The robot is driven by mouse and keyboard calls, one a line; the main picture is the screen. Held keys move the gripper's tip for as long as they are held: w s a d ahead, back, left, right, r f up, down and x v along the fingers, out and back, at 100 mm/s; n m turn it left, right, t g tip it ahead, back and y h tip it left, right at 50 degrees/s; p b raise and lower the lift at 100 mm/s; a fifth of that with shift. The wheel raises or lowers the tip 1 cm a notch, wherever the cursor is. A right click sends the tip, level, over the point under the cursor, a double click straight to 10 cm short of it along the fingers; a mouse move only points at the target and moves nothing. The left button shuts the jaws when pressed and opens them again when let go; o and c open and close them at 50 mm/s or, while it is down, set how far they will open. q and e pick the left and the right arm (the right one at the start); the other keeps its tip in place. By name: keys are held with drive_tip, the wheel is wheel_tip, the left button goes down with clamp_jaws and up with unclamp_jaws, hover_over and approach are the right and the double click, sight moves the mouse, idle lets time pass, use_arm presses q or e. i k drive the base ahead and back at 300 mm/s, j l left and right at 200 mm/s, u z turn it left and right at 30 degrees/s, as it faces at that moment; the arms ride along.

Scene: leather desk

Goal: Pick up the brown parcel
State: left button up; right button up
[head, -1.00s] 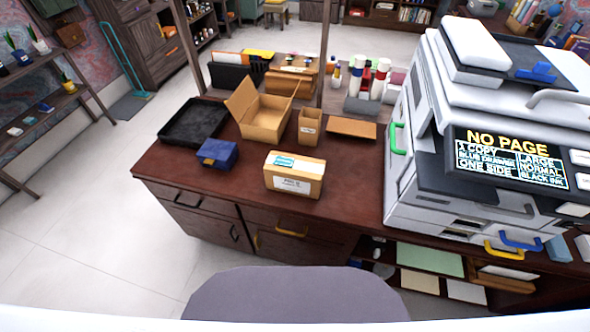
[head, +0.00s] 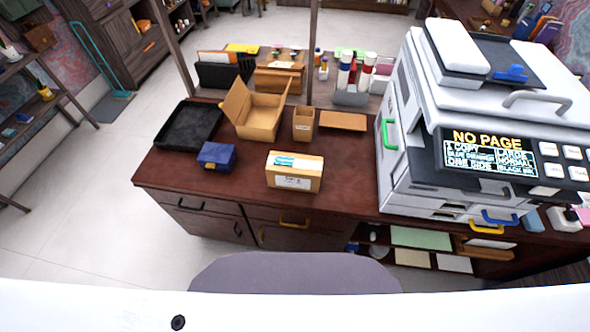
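The brown parcel (head: 295,181) is a closed cardboard box with a white label on its front and a white and teal label on top. It sits near the front edge of the dark reddish-brown desk (head: 240,205), left of the copier. Neither of my grippers shows in the head view, and nothing holds the parcel.
A blue box (head: 217,156), black tray (head: 187,126), open carton (head: 256,115), small open box (head: 303,124) and flat brown board (head: 343,121) lie around the parcel. A large white copier (head: 430,150) stands right. A grey rounded chair back (head: 295,274) is in front.

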sight(305, 175)
drive_tip(key=j+z, duration=0.3)
drive_tip(key=j, duration=0.15)
drive_tip(key=j+z, duration=0.25)
drive_tip(key=j, duration=0.2)
drive_tip(key=k+j+z, duration=0.1)
drive_tip(key=j+z, duration=0.2)
drive_tip(key=j, duration=0.15)
drive_tip(key=k+j+z, duration=0.15)
drive_tip(key=j+z, duration=0.15)
drive_tip(key=k+j+z, duration=0.25)
drive_tip(key=j, duration=0.25)
drive_tip(key=k+j+z, duration=0.15)
drive_tip(key=j+z, duration=0.15)
drive_tip(key=k+j+z, duration=0.3)
drive_tip(key=i+j, duration=0.1)
